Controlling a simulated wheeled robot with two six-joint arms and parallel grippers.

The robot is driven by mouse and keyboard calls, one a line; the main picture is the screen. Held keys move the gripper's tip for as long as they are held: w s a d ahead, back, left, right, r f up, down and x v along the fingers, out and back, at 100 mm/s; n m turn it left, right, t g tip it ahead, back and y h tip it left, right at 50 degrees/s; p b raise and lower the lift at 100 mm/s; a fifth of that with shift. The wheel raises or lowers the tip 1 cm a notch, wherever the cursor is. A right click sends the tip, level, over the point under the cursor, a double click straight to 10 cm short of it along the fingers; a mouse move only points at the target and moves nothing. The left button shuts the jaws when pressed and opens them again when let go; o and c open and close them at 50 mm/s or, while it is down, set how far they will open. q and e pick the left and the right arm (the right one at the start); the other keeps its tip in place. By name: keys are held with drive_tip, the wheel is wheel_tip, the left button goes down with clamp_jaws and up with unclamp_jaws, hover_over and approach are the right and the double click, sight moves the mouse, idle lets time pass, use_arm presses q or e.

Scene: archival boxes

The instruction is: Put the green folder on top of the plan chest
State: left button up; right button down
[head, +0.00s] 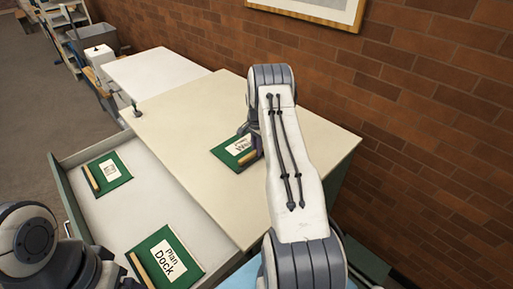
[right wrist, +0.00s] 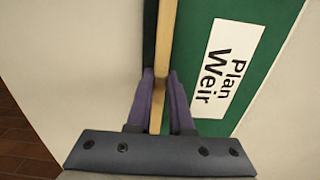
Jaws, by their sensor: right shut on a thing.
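A green folder (head: 229,151) with a white label and a pale wooden strip along one edge is over the cream top of the plan chest (head: 190,130). Its label reads "Plan Weir" in the right wrist view (right wrist: 222,70). My right gripper (right wrist: 159,82) is shut on the wooden strip, one purple finger on each side. In the head view my right arm hides part of the folder. It lies flat, on or just above the top; I cannot tell which. My left arm shows at the lower left, but its gripper is not in view.
An open drawer (head: 150,215) juts out at the left. In it lie a "Plan Dock" folder (head: 168,262) and another green folder (head: 107,174). A white-topped unit (head: 155,72) adjoins the chest. A brick wall (head: 440,120) stands along the right. Much of the chest top is clear.

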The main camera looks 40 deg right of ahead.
drive_tip(key=shift+f, duration=0.2)
drive_tip(key=c, duration=0.8)
unclamp_jaws()
drive_tip(key=shift+r, duration=0.1)
